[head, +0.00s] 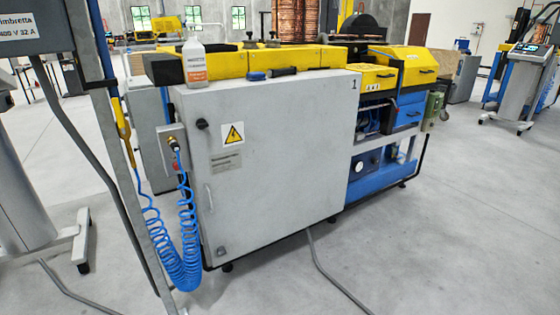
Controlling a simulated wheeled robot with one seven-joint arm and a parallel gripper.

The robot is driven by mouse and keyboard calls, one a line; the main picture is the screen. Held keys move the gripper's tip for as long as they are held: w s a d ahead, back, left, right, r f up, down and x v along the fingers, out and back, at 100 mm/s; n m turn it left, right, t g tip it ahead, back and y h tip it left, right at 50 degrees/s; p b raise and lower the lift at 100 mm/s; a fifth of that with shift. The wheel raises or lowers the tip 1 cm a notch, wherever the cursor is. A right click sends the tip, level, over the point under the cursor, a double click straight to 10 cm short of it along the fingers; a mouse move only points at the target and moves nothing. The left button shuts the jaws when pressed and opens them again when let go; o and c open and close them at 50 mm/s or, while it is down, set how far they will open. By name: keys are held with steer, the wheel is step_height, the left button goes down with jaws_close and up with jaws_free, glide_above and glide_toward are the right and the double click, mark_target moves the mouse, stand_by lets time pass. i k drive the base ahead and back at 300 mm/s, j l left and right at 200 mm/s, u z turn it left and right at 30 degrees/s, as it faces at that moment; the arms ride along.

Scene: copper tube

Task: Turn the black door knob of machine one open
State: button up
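Machine one (285,180) stands in the middle of the head view, with a large light grey cabinet door facing me and the number 1 at its upper right. A small round black door knob (202,124) sits near the upper left of the door. A second small dark fitting (221,251) is near the door's lower left, too small to make out. The door looks shut. The knob's exact turn position is too small to tell. My gripper is not in view.
A coiled blue air hose (178,255) hangs left of the door, beside a grey post (125,165). A cable (335,280) runs across the floor in front. A white bottle (195,62) and dark-handled tools (272,73) rest on top. Floor (430,260) at the right is clear.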

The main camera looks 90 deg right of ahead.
mark_target(201, 124)
steer(key=z, duration=0.4)
steer(key=k+l+z, duration=0.1)
steer(key=z, duration=0.65)
steer(key=k+l+z, duration=0.1)
steer(key=z, duration=0.25)
steer(key=k+l+z, duration=0.15)
steer(key=l+z, duration=0.25)
steer(key=l, duration=0.3)
steer(key=k+l+z, duration=0.1)
steer(key=l+z, duration=0.35)
steer(key=l, duration=0.95)
steer(key=i+j+u, duration=0.2)
steer(key=i+u, duration=0.25)
steer(key=i, duration=0.15)
steer(key=u, duration=1.45)
